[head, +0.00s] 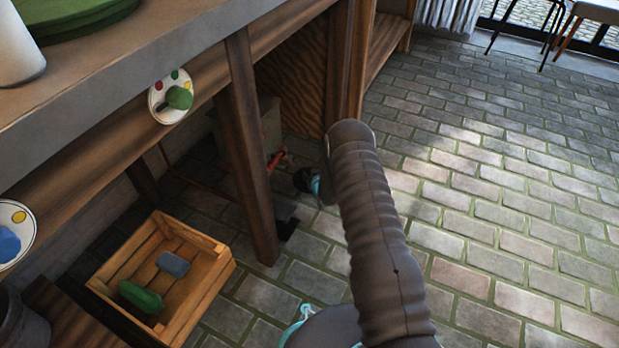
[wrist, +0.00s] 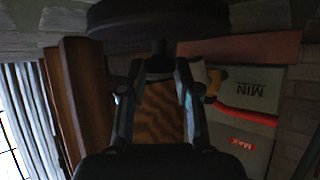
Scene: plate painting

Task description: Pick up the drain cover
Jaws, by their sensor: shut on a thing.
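The drain cover (wrist: 157,16) is a dark round disc with a short stem at the top of the wrist view. My gripper (wrist: 158,66) is shut on its stem, and the disc lies just beyond the fingertips. In the head view my gripper (head: 305,181) is a small dark shape low behind the wooden post, partly hidden by my arm. I cannot clearly make out the cover there. I cannot tell whether the disc touches any surface.
A grey tank (wrist: 248,95) marked MIN and MAX stands beside my gripper. A wooden post (head: 248,150) and the counter (head: 110,90) are close on the left. A wooden crate (head: 215,262) holds green and blue objects. The brick floor (head: 500,200) on the right is clear.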

